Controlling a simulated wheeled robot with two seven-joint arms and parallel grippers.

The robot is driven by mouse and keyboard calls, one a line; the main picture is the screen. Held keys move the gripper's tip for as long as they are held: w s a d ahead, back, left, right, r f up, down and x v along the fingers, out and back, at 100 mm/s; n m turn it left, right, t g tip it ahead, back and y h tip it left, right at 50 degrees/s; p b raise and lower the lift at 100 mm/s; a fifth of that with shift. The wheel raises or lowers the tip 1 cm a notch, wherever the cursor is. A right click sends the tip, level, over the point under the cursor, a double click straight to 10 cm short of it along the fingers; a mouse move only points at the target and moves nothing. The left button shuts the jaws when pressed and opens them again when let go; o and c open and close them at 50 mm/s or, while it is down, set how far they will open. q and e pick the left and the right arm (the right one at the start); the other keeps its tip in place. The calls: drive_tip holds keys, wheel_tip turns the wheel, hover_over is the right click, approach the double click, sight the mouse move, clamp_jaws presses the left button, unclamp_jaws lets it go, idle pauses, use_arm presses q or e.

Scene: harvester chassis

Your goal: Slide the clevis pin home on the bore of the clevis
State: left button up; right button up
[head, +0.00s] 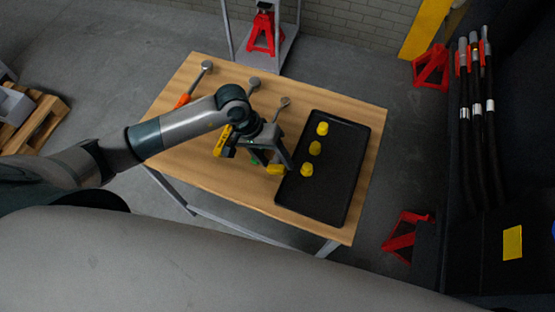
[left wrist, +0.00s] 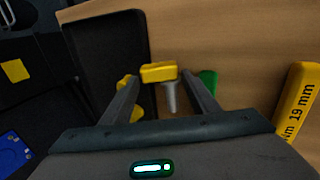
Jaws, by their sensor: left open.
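A pin with a yellow head and grey shank, which looks like the clevis pin (left wrist: 158,72), shows between the finger ends of my left gripper (left wrist: 160,84) in the left wrist view. The jaws are apart, and I cannot tell whether either finger touches it. In the head view my left gripper (head: 273,160) is over the table by the tray's left edge, with the yellow head (head: 276,169) at its fingertips. I cannot make out the clevis or its bore. My right gripper is not in view.
A black tray (head: 338,178) on the wooden table (head: 215,173) holds three yellow pieces (head: 315,148). A yellow 19 mm tool (left wrist: 300,103) and a green piece (left wrist: 208,82) lie near my left gripper. Ratchet-like tools (head: 207,67) lie at the back. Dark machinery with hoses (head: 477,110) stands right.

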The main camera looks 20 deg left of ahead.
sight(276, 164)
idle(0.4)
use_arm(q)
drive_tip(key=c, duration=0.9)
drive_tip(key=shift+c, duration=0.2)
drive_tip(key=shift+r+b, duration=0.75)
drive_tip(key=shift+r, duration=0.1)
drive_tip(key=shift+d+r+b, duration=0.2)
drive_tip(key=shift+r+b, duration=0.5)
drive_tip(key=shift+r, duration=0.45)
drive_tip(key=s+d+r+b, duration=0.1)
drive_tip(key=s+d+r, duration=0.1)
drive_tip(key=d, duration=0.1)
drive_tip(key=s+d+r+b, duration=0.1)
drive_tip(key=s+d+r, duration=0.1)
drive_tip(key=d, duration=0.1)
drive_tip(key=s+d+r+b, duration=0.2)
drive_tip(key=shift+s+d+r, duration=0.15)
drive_tip(key=shift+d+r, duration=0.15)
drive_tip(key=shift+d, duration=0.1)
drive_tip(key=shift+s+d+r, duration=0.2)
